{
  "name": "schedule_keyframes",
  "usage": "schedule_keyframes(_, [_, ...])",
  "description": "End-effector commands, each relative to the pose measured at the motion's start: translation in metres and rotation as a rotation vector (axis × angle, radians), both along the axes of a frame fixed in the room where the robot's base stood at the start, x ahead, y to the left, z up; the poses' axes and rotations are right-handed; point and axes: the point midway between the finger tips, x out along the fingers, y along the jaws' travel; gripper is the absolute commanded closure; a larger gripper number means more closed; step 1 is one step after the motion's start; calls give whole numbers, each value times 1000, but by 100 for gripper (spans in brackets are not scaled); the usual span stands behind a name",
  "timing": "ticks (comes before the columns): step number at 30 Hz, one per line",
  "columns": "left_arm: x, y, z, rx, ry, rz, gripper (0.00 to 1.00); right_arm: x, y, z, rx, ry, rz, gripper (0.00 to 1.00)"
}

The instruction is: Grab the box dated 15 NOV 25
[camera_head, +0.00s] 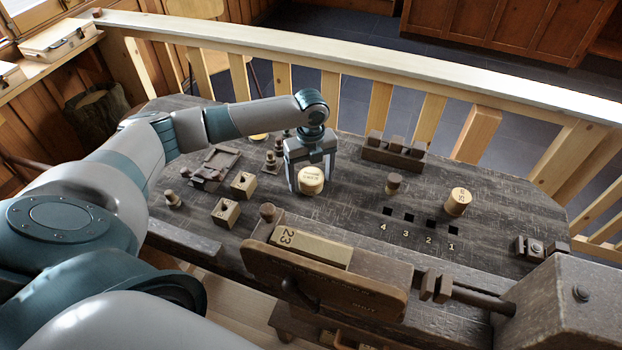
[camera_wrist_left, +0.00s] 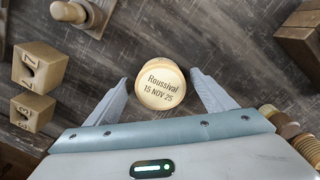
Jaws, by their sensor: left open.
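The box dated 15 NOV 25 is a round pale wooden box (camera_head: 311,180) standing on the dark workbench (camera_head: 330,225). In the left wrist view its lid (camera_wrist_left: 160,84) reads "Roussival 15 NOV 25". My left gripper (camera_head: 308,182) points down over it, open. In the left wrist view its two fingers (camera_wrist_left: 160,92) stand on either side of the box, with a gap visible at the left and little at the right. The lower part of the box is partly hidden in the wrist view. My right gripper is not in view.
Another round lidded box (camera_head: 458,201) stands at the right, near square holes numbered 1 to 4. Two numbered wooden cubes (camera_head: 226,212) (camera_head: 243,184) stand left of the gripper. A dark peg rack (camera_head: 394,155) is behind; a block marked 23 (camera_head: 310,248) lies in front.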

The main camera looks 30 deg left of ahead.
Motion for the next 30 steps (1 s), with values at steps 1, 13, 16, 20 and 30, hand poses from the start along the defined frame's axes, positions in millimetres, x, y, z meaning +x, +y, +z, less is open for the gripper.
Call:
schedule_keyframes(1, [0, 0, 0, 0, 0, 0, 23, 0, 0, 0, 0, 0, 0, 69])
schedule_keyframes(13, [0, 0, 0, 0, -1, 0, 35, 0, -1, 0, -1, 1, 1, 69])
schedule_keyframes(16, [0, 0, 0, 1, -1, 0, 59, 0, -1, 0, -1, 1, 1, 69])
schedule_keyframes(20, [0, 0, 0, 0, -1, 0, 67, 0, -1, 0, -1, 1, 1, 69])
schedule_keyframes(30, [1, 0, 5, 0, -4, -1, 67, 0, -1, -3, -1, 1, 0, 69])
